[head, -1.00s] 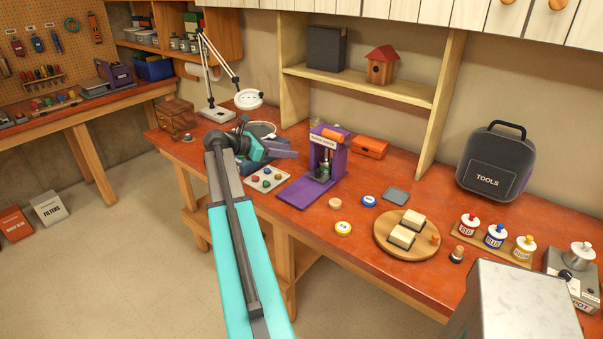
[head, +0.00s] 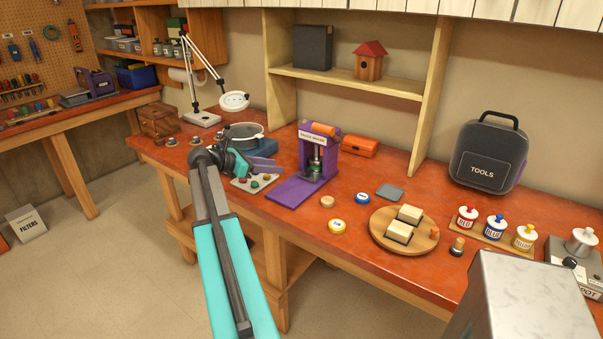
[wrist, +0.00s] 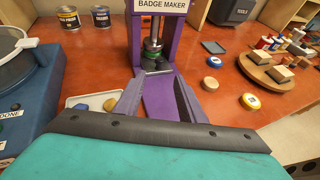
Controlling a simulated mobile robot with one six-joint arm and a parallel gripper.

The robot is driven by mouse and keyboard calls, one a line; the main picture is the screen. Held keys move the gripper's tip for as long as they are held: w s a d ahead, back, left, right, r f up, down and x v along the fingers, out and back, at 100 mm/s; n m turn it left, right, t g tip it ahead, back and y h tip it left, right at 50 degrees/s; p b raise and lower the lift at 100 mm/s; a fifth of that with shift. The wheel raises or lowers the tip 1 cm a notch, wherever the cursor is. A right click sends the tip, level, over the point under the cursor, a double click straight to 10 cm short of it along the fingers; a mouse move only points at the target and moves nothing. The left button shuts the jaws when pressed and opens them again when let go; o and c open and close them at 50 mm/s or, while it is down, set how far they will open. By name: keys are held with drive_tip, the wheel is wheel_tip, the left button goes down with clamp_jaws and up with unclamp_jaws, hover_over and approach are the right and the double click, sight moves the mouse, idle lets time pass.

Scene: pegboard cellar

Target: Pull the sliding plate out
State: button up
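The purple badge maker (head: 334,158) stands on the red-brown bench, and its flat purple sliding plate (head: 291,193) reaches toward the front edge. In the wrist view the plate (wrist: 168,104) shows between my two fingers, leading back under the press. A round die with a green part (wrist: 152,57) sits below the press head. My gripper (head: 273,166) is left of the badge maker in the head view. In the wrist view my gripper (wrist: 157,78) is open, its grey fingers apart and pointing at the press. I cannot tell whether either finger touches the plate.
A tray of coloured badges (head: 257,182) lies close left of the plate, with a blue machine (wrist: 28,95) beside it. Loose discs (head: 337,226) and a round wooden board (head: 405,246) lie to the right. An orange case (head: 360,146) stands behind.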

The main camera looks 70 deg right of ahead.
sight(307, 169)
idle(0.3)
drive_tip(key=p+x, duration=0.2)
drive_tip(key=x, duration=1.1)
drive_tip(key=shift+s+d+f+p, duration=0.2)
drive_tip(key=shift+d+p, duration=0.1)
drive_tip(key=shift+p, duration=0.1)
clamp_jaws()
